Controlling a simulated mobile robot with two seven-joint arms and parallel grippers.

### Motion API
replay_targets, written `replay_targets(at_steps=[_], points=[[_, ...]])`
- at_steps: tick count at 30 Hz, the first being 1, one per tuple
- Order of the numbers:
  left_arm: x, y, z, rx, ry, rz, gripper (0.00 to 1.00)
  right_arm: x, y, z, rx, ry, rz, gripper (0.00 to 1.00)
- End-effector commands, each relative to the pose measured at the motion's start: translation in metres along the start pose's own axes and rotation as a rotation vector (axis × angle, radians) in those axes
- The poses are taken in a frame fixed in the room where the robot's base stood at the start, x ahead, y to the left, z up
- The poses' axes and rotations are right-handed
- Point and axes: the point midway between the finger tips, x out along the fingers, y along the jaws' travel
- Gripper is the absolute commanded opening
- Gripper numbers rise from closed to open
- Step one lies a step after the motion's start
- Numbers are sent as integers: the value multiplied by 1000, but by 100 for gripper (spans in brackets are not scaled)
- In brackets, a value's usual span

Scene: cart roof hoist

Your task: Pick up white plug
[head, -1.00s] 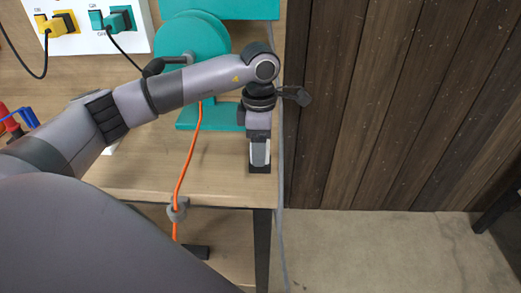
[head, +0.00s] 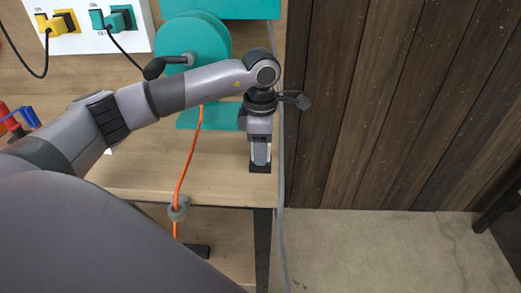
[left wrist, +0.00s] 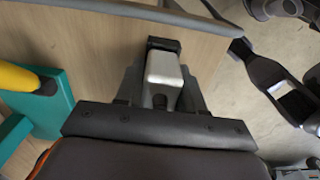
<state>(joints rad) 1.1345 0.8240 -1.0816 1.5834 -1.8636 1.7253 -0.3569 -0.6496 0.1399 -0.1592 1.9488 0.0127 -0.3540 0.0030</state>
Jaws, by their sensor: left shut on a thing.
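The white plug (left wrist: 163,70), a pale block with a black end, sits between the fingers of my left gripper in the left wrist view. In the head view the plug (head: 260,153) shows at the lower end of my left gripper (head: 259,148), above the wooden table's right front part. The gripper is shut on it, with grey fingers on both sides. The black end points away from the palm in the left wrist view. I cannot tell whether the plug touches the table. My right gripper is not clearly seen.
A teal drum with a crank (head: 198,45) stands behind, with an orange rope (head: 188,160) running past the table's front edge. A white panel (head: 80,45) holds yellow and green plugs. A grey cable (head: 281,190) hangs along the table's right edge. Bare floor (head: 390,245) lies right.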

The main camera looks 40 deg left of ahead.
Motion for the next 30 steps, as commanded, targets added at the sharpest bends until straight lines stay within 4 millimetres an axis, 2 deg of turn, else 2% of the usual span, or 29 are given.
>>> replay_targets(at_steps=[5, 8, 15, 18, 24, 30], points=[[-23, 1, 0, 1, -3, 4, 0, 2, 0, 2, 0, 1, 0, 43], [-46, 1, 1, 0, -4, 6, 0, 3, 0, 3, 0, 1, 0, 43], [-123, 1, 1, 0, -4, 6, 0, 4, 0, 5, 0, 1, 0, 43], [-149, 0, 0, 0, 0, 5, 0, 2, 0, 2, 0, 1, 0, 43], [-178, 0, 0, 0, 0, 3, 0, -3, 0, -5, 0, 1, 0, 43], [-192, 0, 0, 0, 1, 0, 0, -5, 0, -8, 0, 1, 0, 43]])
